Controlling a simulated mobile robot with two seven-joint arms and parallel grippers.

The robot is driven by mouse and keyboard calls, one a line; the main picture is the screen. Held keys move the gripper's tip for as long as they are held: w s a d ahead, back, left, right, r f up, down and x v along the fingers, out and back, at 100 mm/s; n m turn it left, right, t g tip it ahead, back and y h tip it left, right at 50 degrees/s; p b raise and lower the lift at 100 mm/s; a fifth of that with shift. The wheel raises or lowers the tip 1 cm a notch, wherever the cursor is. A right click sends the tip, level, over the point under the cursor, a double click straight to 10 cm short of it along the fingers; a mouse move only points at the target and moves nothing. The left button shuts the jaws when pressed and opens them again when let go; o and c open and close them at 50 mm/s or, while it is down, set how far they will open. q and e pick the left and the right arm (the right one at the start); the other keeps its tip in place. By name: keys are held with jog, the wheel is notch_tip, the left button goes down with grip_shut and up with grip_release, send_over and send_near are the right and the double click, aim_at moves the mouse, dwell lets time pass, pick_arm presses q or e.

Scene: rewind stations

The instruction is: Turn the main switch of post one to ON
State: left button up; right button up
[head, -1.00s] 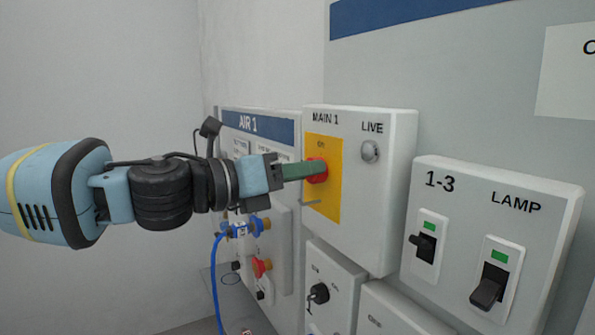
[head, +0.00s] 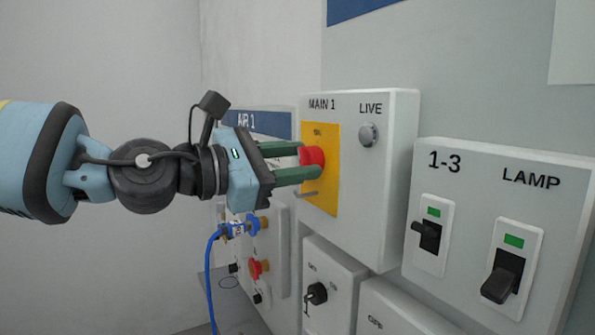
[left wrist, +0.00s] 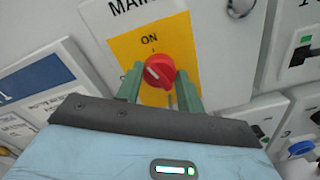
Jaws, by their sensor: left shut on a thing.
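The main switch is a red rotary knob (head: 312,156) on a yellow plate (head: 328,190), on the grey box marked MAIN 1 (head: 372,200). My left gripper (head: 310,162) is shut on the knob, with one green finger on each side of it. In the left wrist view the red knob (left wrist: 159,72) sits between the fingertips (left wrist: 160,80), with the ON label above it. A short white mark shows on the knob's face, left of its middle. The LIVE lamp (head: 368,135) is a grey dome and looks unlit. My right gripper is in neither view.
A panel marked 1-3 and LAMP (head: 495,205) with two black rocker switches stands to the right. Below are boxes with a small black knob (head: 316,293). The AIR 1 board (head: 282,124), with a blue hose (head: 208,270), is behind my gripper.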

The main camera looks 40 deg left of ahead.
pick_arm(q)
jog(key=m+b, duration=0.2)
jog(key=m, duration=0.1)
jog(key=shift+m+b, duration=0.4)
jog(key=shift+r, duration=0.1)
dwell(0.4)
jog(key=o, duration=1)
jog(key=v, duration=0.7)
jog(key=shift+s+b, duration=0.35)
jog(key=shift+a, duration=0.1)
